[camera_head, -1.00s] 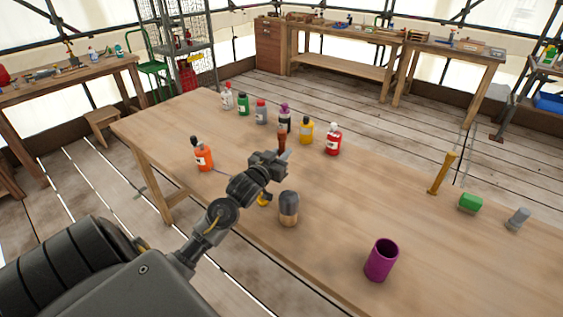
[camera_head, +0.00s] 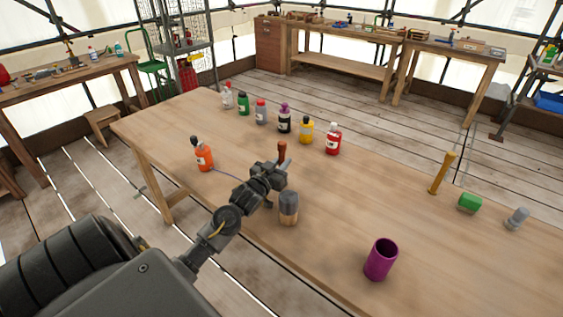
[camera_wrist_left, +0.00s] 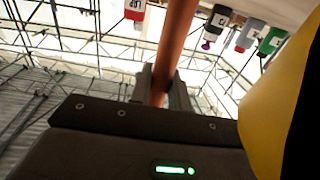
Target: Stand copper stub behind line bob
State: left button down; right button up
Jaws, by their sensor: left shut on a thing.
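The copper stub (camera_head: 282,152) is a reddish-brown rod, held roughly upright in my left gripper (camera_head: 281,168). In the left wrist view the stub (camera_wrist_left: 175,45) runs up between the two fingers, which are shut on it. Its lower end is hidden by the gripper, so I cannot tell whether it touches the table. A yellow thing (camera_head: 268,204), perhaps the line bob, is mostly hidden behind my left wrist. A yellow and dark shape (camera_wrist_left: 270,95) fills the right of the wrist view. A thin grey cord (camera_head: 226,174) lies on the table, running towards my wrist.
A grey-topped wooden piece (camera_head: 288,208) stands close to my left gripper. An orange bottle (camera_head: 203,156) is to the left, and several bottles line the far side, including a red one (camera_head: 333,140). A purple cup (camera_head: 381,260) stands nearer. The table (camera_head: 365,195) is clear right of centre.

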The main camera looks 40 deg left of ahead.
pick_arm(q)
jog(key=shift+s+d+f, duration=0.1)
jog(key=shift+f, duration=0.25)
pick_arm(e)
jog(key=shift+a+f, duration=0.15)
jog(key=shift+a, duration=0.05)
pick_arm(q)
jog(key=c, duration=1.3)
grip_release()
jog(key=shift+f, duration=0.25)
jog(key=shift+d, duration=0.1)
jog(key=shift+r, duration=0.5)
jog(key=s, duration=0.3)
jog(key=s+d, duration=0.1)
jog(key=s, duration=0.3)
jog(key=s+b, duration=0.1)
jog(key=s, duration=0.2)
jog(key=shift+s+d+r, duration=0.15)
jog(key=shift+s+r, duration=0.1)
jog(key=shift+s, duration=0.05)
jog(key=shift+s+d+r, duration=0.1)
jog(key=shift+s, duration=0.45)
pick_arm(e)
jog(key=shift+w+d+f, duration=0.1)
jog(key=shift+d+f, duration=0.3)
jog(key=shift+d, duration=0.3)
